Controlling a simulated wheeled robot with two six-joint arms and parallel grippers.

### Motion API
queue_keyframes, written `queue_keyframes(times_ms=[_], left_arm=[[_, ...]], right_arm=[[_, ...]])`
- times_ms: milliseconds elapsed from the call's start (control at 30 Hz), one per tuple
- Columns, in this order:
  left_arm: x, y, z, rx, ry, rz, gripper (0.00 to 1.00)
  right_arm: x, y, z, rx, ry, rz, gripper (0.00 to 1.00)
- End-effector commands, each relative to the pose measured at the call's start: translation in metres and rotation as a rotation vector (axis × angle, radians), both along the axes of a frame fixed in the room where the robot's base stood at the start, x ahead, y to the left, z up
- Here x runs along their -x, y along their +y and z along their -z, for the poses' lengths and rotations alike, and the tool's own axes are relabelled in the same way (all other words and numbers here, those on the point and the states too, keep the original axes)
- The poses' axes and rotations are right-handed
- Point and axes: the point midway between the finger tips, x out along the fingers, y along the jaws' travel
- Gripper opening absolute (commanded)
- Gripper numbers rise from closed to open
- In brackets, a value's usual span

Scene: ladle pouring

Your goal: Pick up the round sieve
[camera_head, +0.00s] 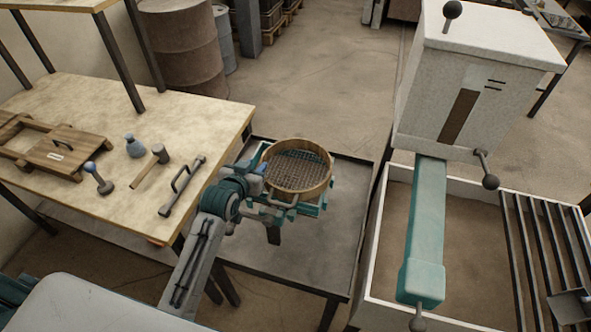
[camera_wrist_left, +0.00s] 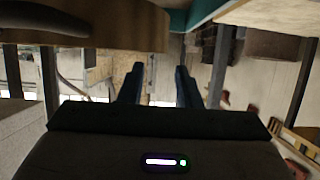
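The round sieve (camera_head: 297,172) has a light wooden rim, a dark mesh and a grey curved handle at its near side. It sits on a teal stand (camera_head: 311,211) over a grey table. My left gripper (camera_head: 262,172) is at the sieve's left side in the head view, partly hidden by its own wrist. In the left wrist view its two dark fingers (camera_wrist_left: 158,75) are apart with nothing seen between them. A curved wooden rim (camera_wrist_left: 130,25), seemingly the sieve's, fills the upper left there. I cannot tell whether a finger touches it. My right gripper is not in view.
A white box machine (camera_head: 478,75) with a teal beam (camera_head: 427,230) stands right, over a sand bin (camera_head: 386,240). The grey table (camera_head: 345,215) has bare room around the stand.

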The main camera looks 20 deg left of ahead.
Motion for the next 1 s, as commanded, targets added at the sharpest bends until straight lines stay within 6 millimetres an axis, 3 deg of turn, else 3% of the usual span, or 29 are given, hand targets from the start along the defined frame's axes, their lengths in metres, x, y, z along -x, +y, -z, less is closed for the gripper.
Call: queue_keyframes(times_ms=[433,767,933,1000], left_arm=[[-0.042,0.001,0.019,-0.001,0.0,-0.001,0.31],[-0.048,0.001,0.024,0.0,0.0,-0.001,0.31],[-0.047,0.001,0.024,-0.001,0.0,-0.001,0.01],[-0.047,0.001,0.024,-0.001,0.0,-0.001,0.0]], right_arm=[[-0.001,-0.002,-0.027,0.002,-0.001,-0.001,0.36],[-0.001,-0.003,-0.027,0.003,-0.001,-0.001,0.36],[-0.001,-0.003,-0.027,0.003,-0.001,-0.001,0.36],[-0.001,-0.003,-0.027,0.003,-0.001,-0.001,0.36]])
